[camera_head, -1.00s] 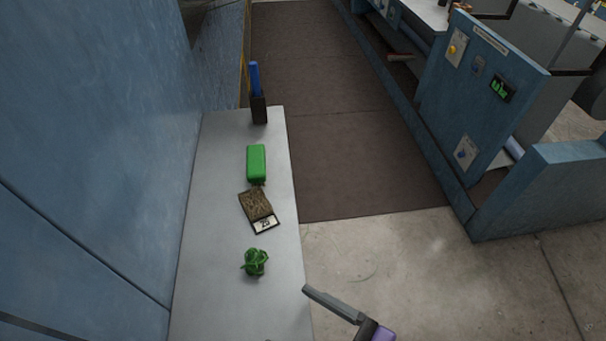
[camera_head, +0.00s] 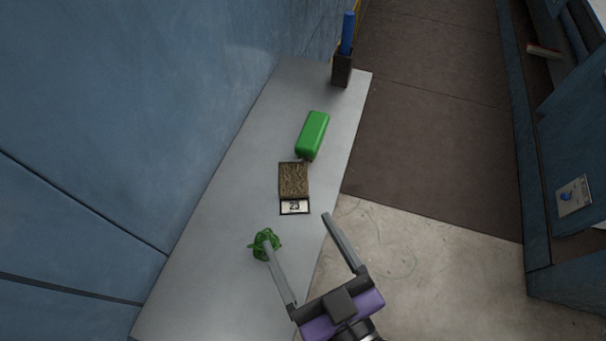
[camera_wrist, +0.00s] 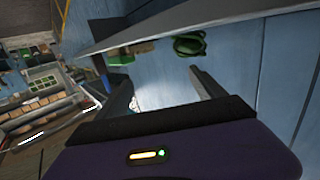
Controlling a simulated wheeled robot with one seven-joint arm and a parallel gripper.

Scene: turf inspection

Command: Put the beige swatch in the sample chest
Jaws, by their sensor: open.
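A flat brown-beige textured piece (camera_head: 293,179), with a white label reading 23 at its near end, lies on the grey table; I cannot tell whether it is the beige swatch. My gripper (camera_head: 297,230) is open and empty, its two fingers spread at the table's near right edge. It is short of the labelled piece, and its left finger overlaps a green crumpled object in the picture. In the wrist view the open fingers (camera_wrist: 167,88) show in front of the table side. I cannot pick out the sample chest with certainty.
On the grey table (camera_head: 220,200) are the green crumpled object (camera_head: 264,241), a green block (camera_head: 312,134) and a dark holder (camera_head: 342,71) with a blue item. A blue wall (camera_head: 100,130) borders the table's left. In the wrist view, a compartmented unit (camera_wrist: 40,85) with green contents stands left.

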